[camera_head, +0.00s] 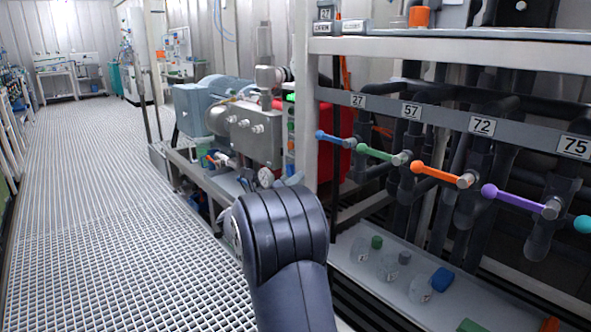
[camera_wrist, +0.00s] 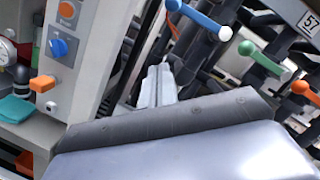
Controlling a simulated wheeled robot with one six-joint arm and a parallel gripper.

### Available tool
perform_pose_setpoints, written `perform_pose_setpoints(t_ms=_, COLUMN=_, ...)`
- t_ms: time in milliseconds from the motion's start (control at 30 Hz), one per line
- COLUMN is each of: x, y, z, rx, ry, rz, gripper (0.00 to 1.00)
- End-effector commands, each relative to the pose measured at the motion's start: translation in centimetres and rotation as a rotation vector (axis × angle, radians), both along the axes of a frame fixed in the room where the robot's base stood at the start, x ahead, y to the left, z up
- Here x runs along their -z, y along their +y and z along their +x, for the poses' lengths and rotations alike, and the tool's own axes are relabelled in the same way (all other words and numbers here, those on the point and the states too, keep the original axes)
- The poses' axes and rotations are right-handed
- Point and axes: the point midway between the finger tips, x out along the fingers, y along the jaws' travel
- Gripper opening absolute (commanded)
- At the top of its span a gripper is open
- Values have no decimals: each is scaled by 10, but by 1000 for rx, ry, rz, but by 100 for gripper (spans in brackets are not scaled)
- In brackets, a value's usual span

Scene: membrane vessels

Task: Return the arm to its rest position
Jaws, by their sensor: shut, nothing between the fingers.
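My gripper (camera_wrist: 159,76) shows in the wrist view, its two pale fingers together with nothing between them. The fingers point up the picture, just left of the blue-handled valve (camera_wrist: 204,20) and right of a grey control panel (camera_wrist: 75,45). I cannot tell the exact gap to either. In the head view my dark arm rises from the bottom middle and bends in front of the rack. My gripper is hidden there.
The rack at right carries a row of valves with blue, green (camera_head: 375,152), orange (camera_head: 437,173) and purple (camera_head: 515,198) handles under number plates. Bottles (camera_head: 388,266) stand on the shelf below. A pump unit (camera_head: 250,130) stands behind my arm. The grated floor (camera_head: 110,220) at left is clear.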

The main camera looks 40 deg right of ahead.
Motion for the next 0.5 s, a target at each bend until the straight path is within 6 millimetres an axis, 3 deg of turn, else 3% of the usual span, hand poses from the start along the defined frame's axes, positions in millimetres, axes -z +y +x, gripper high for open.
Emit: perform_pose_setpoints(t_ms=500, x=0, y=-4, z=0, rx=3, ry=-1, rz=0, gripper=0)
